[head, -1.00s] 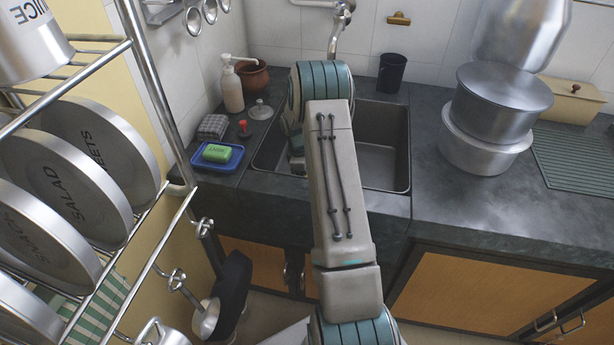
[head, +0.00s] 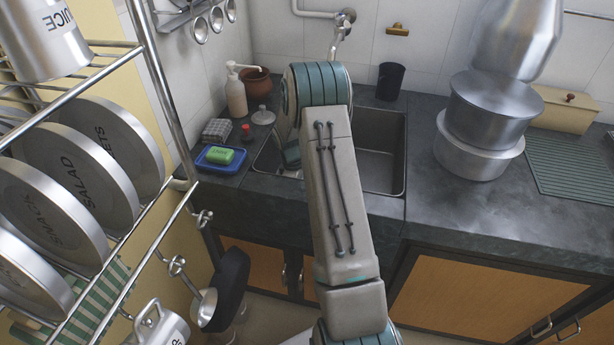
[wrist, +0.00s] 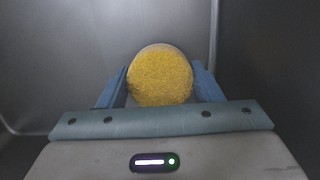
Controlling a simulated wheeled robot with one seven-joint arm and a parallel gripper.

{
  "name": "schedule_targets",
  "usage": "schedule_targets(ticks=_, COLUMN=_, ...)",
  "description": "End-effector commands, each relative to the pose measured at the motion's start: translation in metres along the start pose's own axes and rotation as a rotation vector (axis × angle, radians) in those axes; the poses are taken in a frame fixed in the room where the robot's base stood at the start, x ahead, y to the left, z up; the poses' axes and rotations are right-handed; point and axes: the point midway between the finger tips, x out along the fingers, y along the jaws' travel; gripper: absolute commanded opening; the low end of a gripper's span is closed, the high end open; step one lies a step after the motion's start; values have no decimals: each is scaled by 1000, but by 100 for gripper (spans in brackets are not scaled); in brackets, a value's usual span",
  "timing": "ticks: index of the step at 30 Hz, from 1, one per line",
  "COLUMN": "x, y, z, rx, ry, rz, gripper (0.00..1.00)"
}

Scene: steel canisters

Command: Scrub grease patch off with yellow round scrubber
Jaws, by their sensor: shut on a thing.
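The yellow round scrubber (wrist: 160,75) sits between the blue fingers of my gripper (wrist: 161,84) in the wrist view. My gripper is shut on it. Smooth grey metal surfaces, apparently the inside of the sink, lie around and beyond the scrubber. No grease patch can be made out in either view; the scrubber and my arm cover part of the surface. I cannot tell whether the scrubber touches the metal.
A green soap bar (head: 220,156) on a blue tray (head: 238,163), a soap dispenser (head: 236,97) and a brown pot (head: 257,84) stand left of the sink. A black cup (head: 390,81) is behind it. Stacked pots (head: 492,110) stand right. A plate rack (head: 165,85) is at left.

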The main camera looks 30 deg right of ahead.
Motion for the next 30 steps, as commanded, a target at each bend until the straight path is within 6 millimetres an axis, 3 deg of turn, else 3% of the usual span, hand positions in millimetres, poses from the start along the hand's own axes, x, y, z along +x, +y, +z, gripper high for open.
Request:
schedule_targets(ticks=16, x=-51, y=-2, z=3, rx=-9, ry=0, rz=1, gripper=41)
schedule_targets(ticks=30, x=-55, y=-3, z=3, rx=-10, ry=0, rz=1, gripper=41)
